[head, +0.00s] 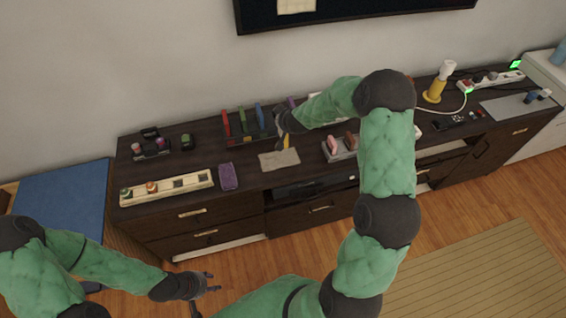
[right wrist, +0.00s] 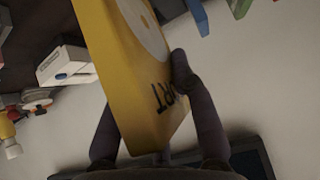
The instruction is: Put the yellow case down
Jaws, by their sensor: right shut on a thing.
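The yellow case (right wrist: 140,75) is between the fingers of my right gripper (right wrist: 150,90) in the right wrist view. It has a pale round patch and dark lettering; one finger presses its right face, and the other finger is partly hidden behind it. In the head view, my right gripper (head: 282,127) is over the dresser (head: 225,153), beside a rack (head: 240,138) of upright coloured cases. Only a sliver of the yellow case (head: 286,142) shows there, above a beige cloth (head: 279,159). My left gripper (head: 212,282) is open and empty, in front of the dresser at the lower left.
A long wooden tray (head: 194,181) with small round items and a purple block (head: 228,177) lie at the dresser's front left. A grey holder (head: 340,150) with pink items is right of the cloth. A yellow lamp-like object (head: 434,92) and power strip (head: 492,80) are farther right.

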